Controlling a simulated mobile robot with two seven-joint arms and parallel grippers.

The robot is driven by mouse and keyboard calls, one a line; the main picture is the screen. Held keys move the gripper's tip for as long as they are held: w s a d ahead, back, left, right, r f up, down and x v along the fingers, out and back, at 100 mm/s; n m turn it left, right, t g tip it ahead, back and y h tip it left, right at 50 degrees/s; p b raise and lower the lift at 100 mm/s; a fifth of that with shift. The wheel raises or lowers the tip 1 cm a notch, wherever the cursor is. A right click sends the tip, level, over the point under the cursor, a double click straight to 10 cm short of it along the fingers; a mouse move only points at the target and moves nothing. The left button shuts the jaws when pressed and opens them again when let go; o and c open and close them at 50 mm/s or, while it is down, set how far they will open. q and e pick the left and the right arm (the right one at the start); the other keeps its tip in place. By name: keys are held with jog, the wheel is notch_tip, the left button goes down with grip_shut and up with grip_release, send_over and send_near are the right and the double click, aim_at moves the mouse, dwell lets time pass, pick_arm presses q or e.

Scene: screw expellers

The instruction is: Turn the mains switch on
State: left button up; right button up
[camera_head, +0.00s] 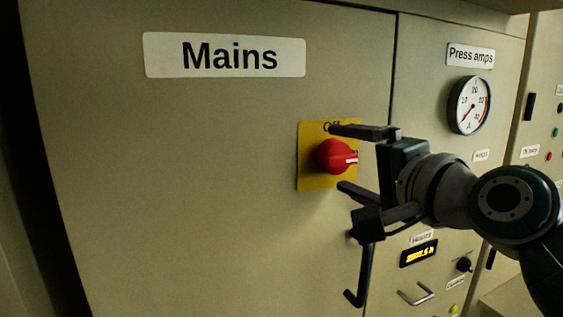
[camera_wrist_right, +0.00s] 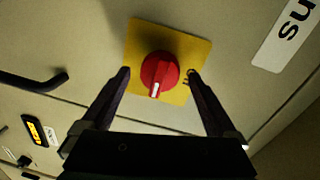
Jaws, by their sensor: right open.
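The mains switch is a round red knob (camera_head: 333,155) on a yellow plate (camera_head: 313,183), under the big "Mains" label (camera_head: 225,55). In the head view its white mark points right, while the partly covered "Off" lettering is at the top of the plate. My right gripper (camera_head: 339,158) is open, with one finger above and one below the knob. In the right wrist view the knob (camera_wrist_right: 159,69) lies between the open fingertips, with visible gaps at both sides; contact is not apparent. My left gripper is not in view.
A black door handle (camera_head: 360,275) hangs below the gripper. Right of the door seam are the "Press amps" dial (camera_head: 469,105), a lit amber display (camera_head: 418,253) and another handle (camera_head: 415,295). The cabinet door left of the switch is bare and clear.

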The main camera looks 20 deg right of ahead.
jog(key=s+b, duration=0.2)
jog(key=s, duration=0.7)
jog(key=shift+s+d+r, duration=0.35)
jog(key=shift+d, duration=0.05)
jog(key=s+a+f+n+g, duration=0.3)
jog(key=s+f+n+g, duration=0.3)
jog(key=s+f+n, duration=0.3)
jog(key=s+a+f+n+g, duration=0.3)
jog(key=s+f+n+g, duration=0.3)
jog(key=s+f, duration=0.3)
notch_tip(320, 180, up, 17)
jog(key=s+n+g+h+p, duration=0.1)
jog(key=s+n+p, duration=0.1)
jog(key=p, duration=1.7)
jog(key=shift+s+d+r+p, duration=0.2)
jog(key=shift+s+d+p, duration=0.2)
